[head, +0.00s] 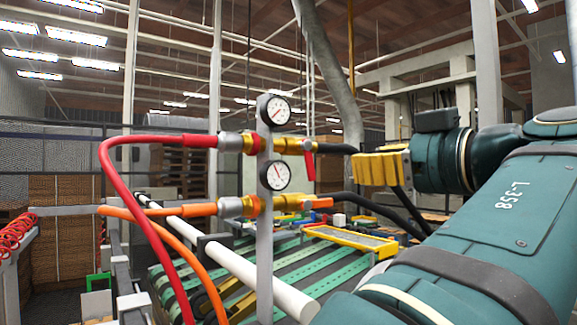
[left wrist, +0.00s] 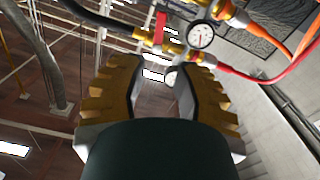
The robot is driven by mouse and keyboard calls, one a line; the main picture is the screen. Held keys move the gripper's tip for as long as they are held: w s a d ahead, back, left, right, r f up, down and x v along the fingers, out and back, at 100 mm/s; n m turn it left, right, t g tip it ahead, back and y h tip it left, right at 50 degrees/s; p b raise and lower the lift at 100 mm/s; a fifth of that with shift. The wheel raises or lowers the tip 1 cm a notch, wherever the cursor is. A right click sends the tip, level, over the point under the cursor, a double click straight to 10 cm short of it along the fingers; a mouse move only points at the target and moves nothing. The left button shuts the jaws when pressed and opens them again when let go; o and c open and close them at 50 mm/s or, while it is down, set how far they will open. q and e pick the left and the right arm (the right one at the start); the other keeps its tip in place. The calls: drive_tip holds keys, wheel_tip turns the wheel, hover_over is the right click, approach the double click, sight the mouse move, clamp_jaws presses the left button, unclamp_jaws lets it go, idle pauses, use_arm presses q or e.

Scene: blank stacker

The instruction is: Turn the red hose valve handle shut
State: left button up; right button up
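The red handle (head: 309,162) of the red hose valve hangs down from the upper brass valve (head: 282,146), at the end of the red hose (head: 130,140). My left gripper (head: 357,169), with yellow fingers, is to the right of the handle and apart from it. In the left wrist view the fingers (left wrist: 158,68) stand apart with nothing between them. There the red handle (left wrist: 160,27) shows beyond the fingertips, near the top. My right gripper is in no view.
Two gauges, the upper gauge (head: 278,110) and the lower gauge (head: 275,176), sit on a grey post. Black hoses run right, below my gripper. A green-striped conveyor (head: 315,262) lies beneath.

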sight(311, 163)
use_arm(q)
drive_tip(key=p+x, duration=0.1)
drive_tip(key=x, duration=1.3)
drive_tip(key=shift+p, duration=0.3)
drive_tip(key=shift+s, duration=0.1)
clamp_jaws()
